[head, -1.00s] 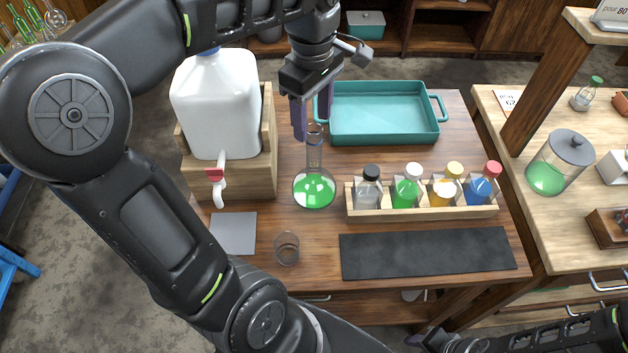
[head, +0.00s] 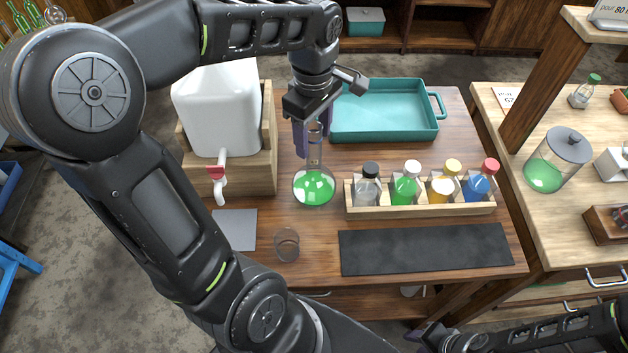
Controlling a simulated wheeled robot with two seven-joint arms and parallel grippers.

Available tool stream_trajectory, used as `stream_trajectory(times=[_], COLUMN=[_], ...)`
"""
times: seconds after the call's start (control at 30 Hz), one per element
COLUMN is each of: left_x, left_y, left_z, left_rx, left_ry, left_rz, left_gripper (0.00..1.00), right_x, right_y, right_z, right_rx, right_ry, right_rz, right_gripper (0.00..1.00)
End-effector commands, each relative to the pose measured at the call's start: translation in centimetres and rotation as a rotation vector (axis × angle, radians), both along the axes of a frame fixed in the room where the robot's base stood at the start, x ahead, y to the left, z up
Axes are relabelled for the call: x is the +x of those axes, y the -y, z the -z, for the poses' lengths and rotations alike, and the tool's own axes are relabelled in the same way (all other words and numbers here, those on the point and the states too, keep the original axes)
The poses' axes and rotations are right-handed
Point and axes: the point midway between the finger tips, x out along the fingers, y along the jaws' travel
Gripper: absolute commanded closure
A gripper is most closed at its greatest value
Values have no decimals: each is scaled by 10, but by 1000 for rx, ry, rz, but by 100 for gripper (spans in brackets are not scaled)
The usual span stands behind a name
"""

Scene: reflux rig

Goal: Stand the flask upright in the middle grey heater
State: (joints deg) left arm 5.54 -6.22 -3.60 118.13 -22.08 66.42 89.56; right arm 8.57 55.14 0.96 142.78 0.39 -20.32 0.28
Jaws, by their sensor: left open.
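The flask (head: 314,187) is a clear round-bottomed vessel with a long neck and green liquid. It stands upright on the wooden table, between the white dispenser and the bottle rack; what supports its base is hidden. My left gripper (head: 314,132) is above it with purple fingers pointing down. The fingers are open beside the upper neck, and whether they touch the glass cannot be told. My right gripper (head: 428,335) shows only small and dark at the bottom edge, apart from the flask. I cannot make out any grey heater in this view.
A white dispenser (head: 217,105) with a red tap stands left of the flask. A rack (head: 420,208) with several bottles is on the right and a teal tray (head: 383,137) behind. A small glass (head: 286,245), grey pad (head: 235,230) and black mat (head: 425,250) lie in front.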

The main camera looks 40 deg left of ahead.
Motion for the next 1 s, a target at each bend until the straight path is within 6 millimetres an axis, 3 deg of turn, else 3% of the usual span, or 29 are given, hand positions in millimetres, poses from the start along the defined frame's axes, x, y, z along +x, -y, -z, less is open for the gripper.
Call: stream_trajectory(times=[0.2, 0.8, 1.0], left_x=[0, 0, 0], left_y=[0, 0, 0], left_z=[23, 24, 24], left_rx=[0, 0, 0], left_ry=[-1, 1, 1], left_rz=[-1, 0, 0], left_gripper=[46, 46, 62], right_x=[-1, 0, 0], right_y=[0, 0, 0], right_z=[-4, -4, -4], right_rx=[-2, -1, -1], right_ry=[-2, -1, -1], right_rz=[1, 1, 1], right_gripper=[64, 64, 64])
